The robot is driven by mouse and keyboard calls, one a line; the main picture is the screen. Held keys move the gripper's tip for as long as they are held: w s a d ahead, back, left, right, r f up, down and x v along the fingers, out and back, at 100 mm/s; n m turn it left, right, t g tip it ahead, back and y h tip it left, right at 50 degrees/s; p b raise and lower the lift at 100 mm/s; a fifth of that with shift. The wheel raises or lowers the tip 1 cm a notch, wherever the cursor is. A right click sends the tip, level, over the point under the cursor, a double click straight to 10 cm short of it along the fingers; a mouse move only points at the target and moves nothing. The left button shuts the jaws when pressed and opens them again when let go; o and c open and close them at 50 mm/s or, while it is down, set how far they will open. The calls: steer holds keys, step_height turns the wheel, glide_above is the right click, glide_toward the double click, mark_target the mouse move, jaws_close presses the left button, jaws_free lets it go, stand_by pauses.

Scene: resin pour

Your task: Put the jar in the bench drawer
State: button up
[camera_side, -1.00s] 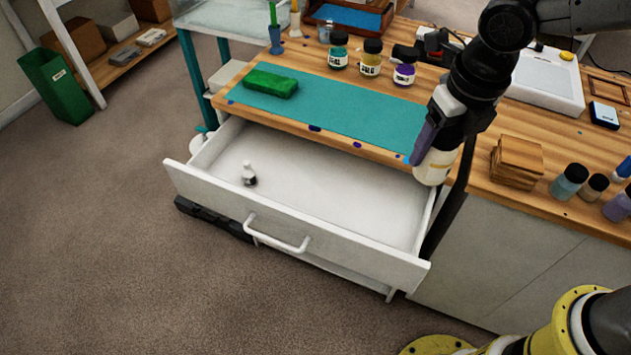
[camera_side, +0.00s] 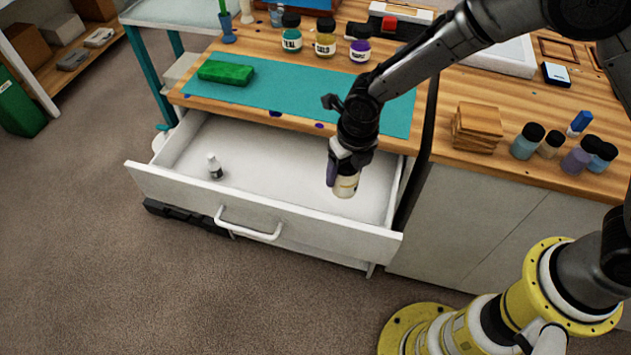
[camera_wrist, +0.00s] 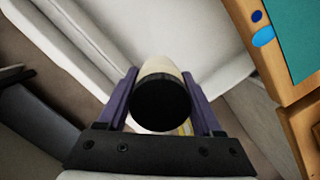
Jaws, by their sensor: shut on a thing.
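The jar (camera_side: 346,185) has a cream body and hangs below my gripper (camera_side: 343,172) in the side view. In the wrist view the jar's black lid (camera_wrist: 161,103) faces the camera, between the two purple fingers of my gripper (camera_wrist: 163,98). My gripper is shut on the jar. The bench drawer (camera_side: 265,236) is pulled open, with a white interior. The jar appears over the right part of the drawer; its exact height above the drawer floor is hard to tell. A small white bottle (camera_side: 215,166) with a dark band stands at the drawer's left.
Above the drawer, the bench holds a teal mat (camera_side: 285,97) with a green block (camera_side: 226,73). Labelled jars (camera_side: 325,42) stand behind it. Wooden squares (camera_side: 477,128) and several small bottles (camera_side: 527,141) stand at the right. The drawer's middle is clear.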

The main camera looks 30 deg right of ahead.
steer(key=w+a+f, duration=0.1)
steer(key=f, duration=0.1)
steer(key=w+a+f, duration=0.1)
steer(key=w+f, duration=0.1)
steer(key=w+a+f, duration=0.1)
steer(key=w+f, duration=0.1)
steer(key=shift+w+f, duration=0.1)
steer(key=shift+w, duration=0.1)
steer(key=shift+w+f, duration=0.15)
steer(key=shift+f, duration=1.5)
steer(key=shift+f, duration=0.2)
steer(key=o, duration=1.5)
steer(key=shift+r, duration=0.15)
